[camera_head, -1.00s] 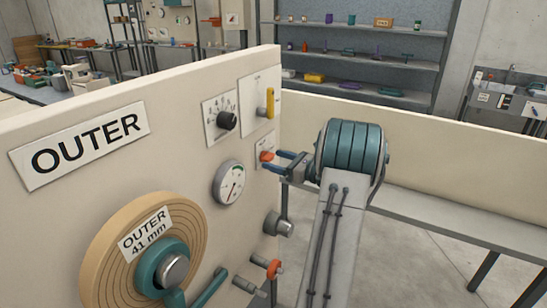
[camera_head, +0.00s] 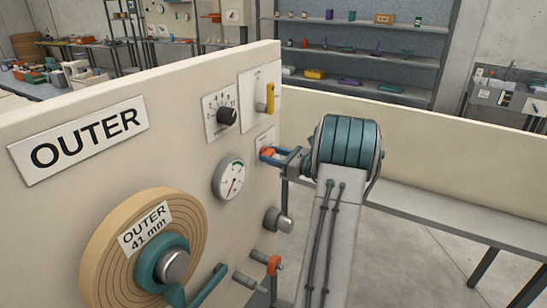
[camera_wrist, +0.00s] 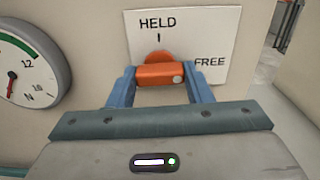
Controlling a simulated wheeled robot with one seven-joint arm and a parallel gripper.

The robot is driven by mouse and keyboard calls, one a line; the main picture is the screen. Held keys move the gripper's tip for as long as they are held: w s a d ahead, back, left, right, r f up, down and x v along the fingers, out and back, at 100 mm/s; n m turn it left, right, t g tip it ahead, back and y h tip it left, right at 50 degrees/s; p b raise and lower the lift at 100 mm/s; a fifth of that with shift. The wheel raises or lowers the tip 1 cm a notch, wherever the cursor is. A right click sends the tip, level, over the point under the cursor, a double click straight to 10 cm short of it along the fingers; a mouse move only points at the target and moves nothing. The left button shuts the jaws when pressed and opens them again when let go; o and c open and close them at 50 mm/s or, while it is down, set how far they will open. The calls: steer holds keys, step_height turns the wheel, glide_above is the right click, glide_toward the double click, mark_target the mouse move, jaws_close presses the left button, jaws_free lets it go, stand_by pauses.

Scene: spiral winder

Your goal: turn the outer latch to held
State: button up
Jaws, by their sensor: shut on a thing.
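The outer latch is a small orange handle with a rounded orange hub behind it, on a white plate on the cream panel (camera_head: 60,230). In the wrist view the latch (camera_wrist: 157,75) lies roughly level, below the word HELD and its tick mark, with FREE to the right. My gripper (camera_wrist: 160,82) has its blue fingers on either side of the handle and is shut on it. In the head view my gripper (camera_head: 270,154) reaches the panel's right part from the right, and the latch (camera_head: 267,152) is partly hidden by the fingers.
A dial gauge (camera_head: 229,177) sits left of the latch. A black knob (camera_head: 227,117) and a yellow lever (camera_head: 270,98) are above. A grey knob (camera_head: 277,221) and an orange-collared peg (camera_head: 272,264) are below. A coil labelled OUTER (camera_head: 105,262) is at lower left.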

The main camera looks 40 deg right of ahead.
steer(key=n+b, duration=1.7)
steer(key=b, duration=0.9)
steer(key=shift+f, duration=0.1)
steer(key=shift+n+b, duration=0.3)
steer(key=shift+n, duration=0.1)
steer(key=o, duration=1)
steer(key=p+v, duration=0.1)
steer(key=v, duration=1.3)
steer(key=shift+w, duration=0.1)
